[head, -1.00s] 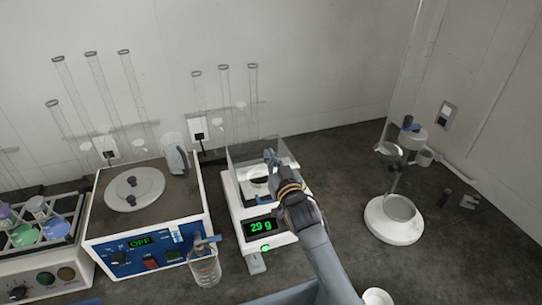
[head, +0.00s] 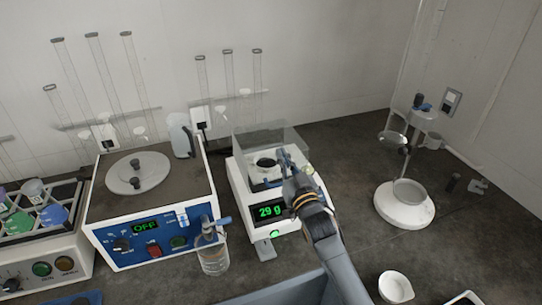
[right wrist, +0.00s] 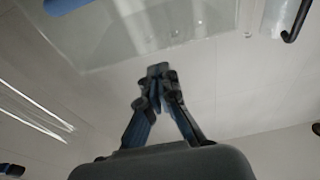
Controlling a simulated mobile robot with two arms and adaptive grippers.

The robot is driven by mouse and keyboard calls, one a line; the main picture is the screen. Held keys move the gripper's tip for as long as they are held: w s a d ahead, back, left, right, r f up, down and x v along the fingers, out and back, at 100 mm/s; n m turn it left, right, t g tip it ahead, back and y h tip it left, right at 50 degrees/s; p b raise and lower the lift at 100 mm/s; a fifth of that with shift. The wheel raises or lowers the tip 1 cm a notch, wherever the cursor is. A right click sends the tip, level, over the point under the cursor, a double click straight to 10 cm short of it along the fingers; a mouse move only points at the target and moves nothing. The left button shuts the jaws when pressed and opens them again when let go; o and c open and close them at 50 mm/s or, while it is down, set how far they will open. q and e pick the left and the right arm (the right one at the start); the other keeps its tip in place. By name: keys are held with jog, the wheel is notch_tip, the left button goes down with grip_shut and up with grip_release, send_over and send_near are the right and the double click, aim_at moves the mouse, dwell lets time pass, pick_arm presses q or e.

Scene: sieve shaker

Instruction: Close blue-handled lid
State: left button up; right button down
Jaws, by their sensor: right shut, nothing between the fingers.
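The balance (head: 250,205) stands at the middle of the bench and reads 29 g. A clear panel (head: 262,137) rises around the back of its weighing chamber and looks to be the lid, raised. The clear panel also fills the upper part of the right wrist view (right wrist: 130,40), with a blue piece (right wrist: 66,4), likely its handle, at the top left edge. My right gripper (head: 283,153) is shut and empty at the chamber's right side; its fingertips meet in the right wrist view (right wrist: 158,70). I cannot tell whether they touch the panel. My left gripper is not in view.
A blue-fronted device (head: 150,225) showing OFF stands left of the balance, with a bottle (head: 213,253) in front of it. A white stand (head: 405,205) is at the right. A white bowl (head: 396,287) lies at the front right. Bench between balance and stand is clear.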

jog(key=f+b, duration=0.2)
jog(key=s+f+t+b, duration=0.1)
jog(key=f+b, duration=0.2)
jog(key=s+d+f+t+b, duration=0.1)
jog(key=f+b, duration=0.1)
jog(key=b, duration=0.1)
jog(key=shift+s+d+f+y, duration=0.1)
jog(key=shift+s+f+y, duration=0.15)
jog(key=shift+y, duration=0.15)
jog(key=shift+f+b, duration=0.25)
jog(key=shift+b, duration=0.2)
jog(key=shift+s+d+f, duration=0.1)
jog(key=shift+s+f, duration=0.05)
jog(key=shift+f, duration=0.25)
pick_arm(q)
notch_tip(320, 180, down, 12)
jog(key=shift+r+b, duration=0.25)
jog(key=shift+b, duration=0.1)
pick_arm(e)
jog(key=shift+f, duration=0.2)
